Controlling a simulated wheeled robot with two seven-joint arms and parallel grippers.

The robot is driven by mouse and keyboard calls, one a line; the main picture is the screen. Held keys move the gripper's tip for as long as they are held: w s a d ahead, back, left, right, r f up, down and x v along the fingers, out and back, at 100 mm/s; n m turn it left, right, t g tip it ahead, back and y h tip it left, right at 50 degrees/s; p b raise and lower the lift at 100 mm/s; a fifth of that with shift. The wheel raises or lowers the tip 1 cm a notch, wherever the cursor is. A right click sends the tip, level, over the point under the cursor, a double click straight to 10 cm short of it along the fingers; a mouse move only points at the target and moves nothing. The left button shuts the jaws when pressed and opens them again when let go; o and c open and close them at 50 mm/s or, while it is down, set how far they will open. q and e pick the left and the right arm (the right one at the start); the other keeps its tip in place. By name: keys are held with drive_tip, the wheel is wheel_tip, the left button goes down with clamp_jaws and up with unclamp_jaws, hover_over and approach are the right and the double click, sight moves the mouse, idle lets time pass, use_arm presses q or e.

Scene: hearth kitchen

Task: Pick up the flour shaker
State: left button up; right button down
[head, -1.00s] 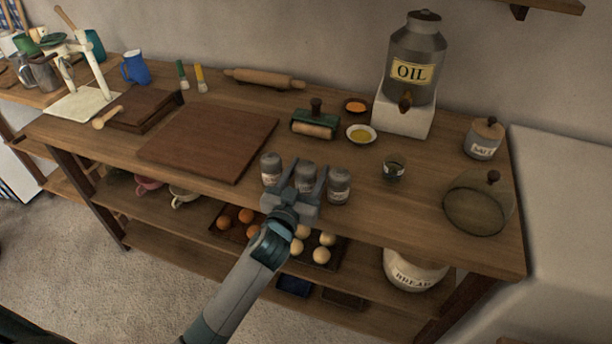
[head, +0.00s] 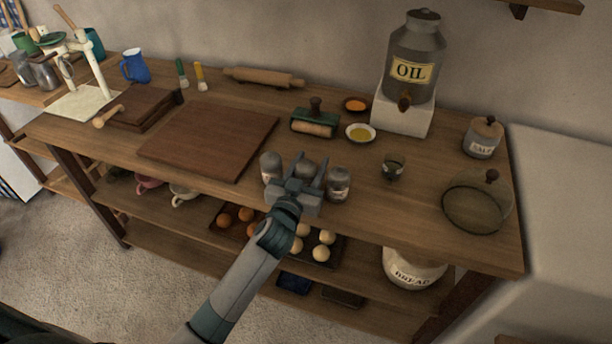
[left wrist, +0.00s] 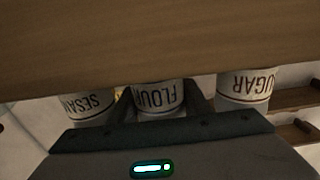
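The flour shaker (head: 309,167) is the middle one of three grey-lidded shakers in a row near the table's front edge. In the left wrist view its FLOUR label (left wrist: 158,97) appears upside down between my fingers. My left gripper (head: 311,170) is open, with one finger on each side of the flour shaker. There is little room between fingers and shaker, and contact is unclear. The gripper hides the shaker's lower part in the head view. My right gripper is not in view.
In the left wrist view, the sesame shaker (left wrist: 90,106) and sugar shaker (left wrist: 244,90) stand close outside my fingers. A small glass (head: 392,167) and a glass dome (head: 478,204) are to the right. A dark board (head: 210,140) lies to the left. The wooden table (head: 400,215) edge is in front.

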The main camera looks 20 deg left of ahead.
use_arm(q)
drive_tip(key=shift+r, duration=0.1)
wheel_tip(320, 180, up, 10)
idle(0.6)
idle(0.4)
drive_tip(key=s+a, duration=0.1)
drive_tip(key=s, duration=1.2)
drive_tip(key=shift+a+f+y, duration=0.25)
drive_tip(key=shift+y, duration=0.05)
